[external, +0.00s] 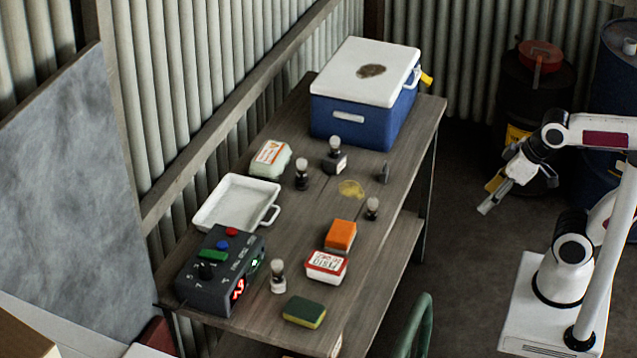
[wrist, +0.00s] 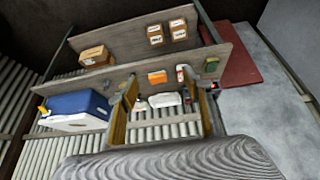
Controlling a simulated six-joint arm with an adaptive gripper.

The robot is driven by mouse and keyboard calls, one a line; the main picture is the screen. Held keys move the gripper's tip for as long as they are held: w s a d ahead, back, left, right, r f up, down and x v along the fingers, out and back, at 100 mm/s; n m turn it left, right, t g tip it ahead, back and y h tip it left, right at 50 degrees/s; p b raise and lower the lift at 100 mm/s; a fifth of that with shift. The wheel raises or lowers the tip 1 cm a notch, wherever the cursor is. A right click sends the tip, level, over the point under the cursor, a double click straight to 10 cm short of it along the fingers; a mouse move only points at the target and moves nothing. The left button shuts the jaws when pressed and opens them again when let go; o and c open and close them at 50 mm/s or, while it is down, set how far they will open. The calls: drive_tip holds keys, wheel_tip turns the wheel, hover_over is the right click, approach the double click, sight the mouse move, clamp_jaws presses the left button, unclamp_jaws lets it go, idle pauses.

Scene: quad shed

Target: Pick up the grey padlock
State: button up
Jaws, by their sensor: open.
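I cannot clearly pick out a grey padlock. A small dark grey upright piece (external: 383,172) on the wooden table (external: 345,200), below the cooler's right end in the external view, may be it, seen edge-on. A dark block (external: 335,163) with a pale round top behind it stands further left. My gripper (external: 489,196) is open and empty, in the air to the right of the table and apart from everything on it. In the wrist view my gripper (wrist: 160,88) shows its two fingers spread, with the table tilted beyond them. I cannot make out a padlock there.
A blue cooler (external: 360,100) stands at the table's far end. A white tray (external: 205,212), control box (external: 205,280), egg carton (external: 271,158), orange block (external: 341,234), red-white tub (external: 327,266), sponge (external: 304,312) and several bulb-topped pieces are spread around. Drums stand behind my arm.

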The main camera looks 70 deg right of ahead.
drive_tip(key=w+d+r+m+t+h, duration=0.1)
drive_tip(key=w+d+r+t+h, duration=0.15)
drive_tip(key=w+d, duration=1.3)
drive_tip(key=n+t+y, duration=0.2)
drive_tip(key=t, duration=0.2)
hover_over(385, 171)
drive_tip(key=s, duration=0.4)
wheel_tip(385, 171, down, 23)
drive_tip(key=shift+t+y, duration=0.55)
drive_tip(key=shift+y, duration=0.3)
drive_tip(key=f, duration=0.2)
drive_tip(key=s+d+f, duration=0.1)
drive_tip(key=f, duration=0.1)
drive_tip(key=s+f, duration=0.1)
drive_tip(key=f, duration=0.1)
drive_tip(key=shift+s+d+f, duration=0.2)
drive_tip(key=shift+d, duration=0.15)
drive_tip(key=shift+s+f, duration=0.2)
drive_tip(key=shift+f, duration=0.15)
drive_tip(key=shift+w, duration=0.1)
drive_tip(key=shift+x, duration=1.2)
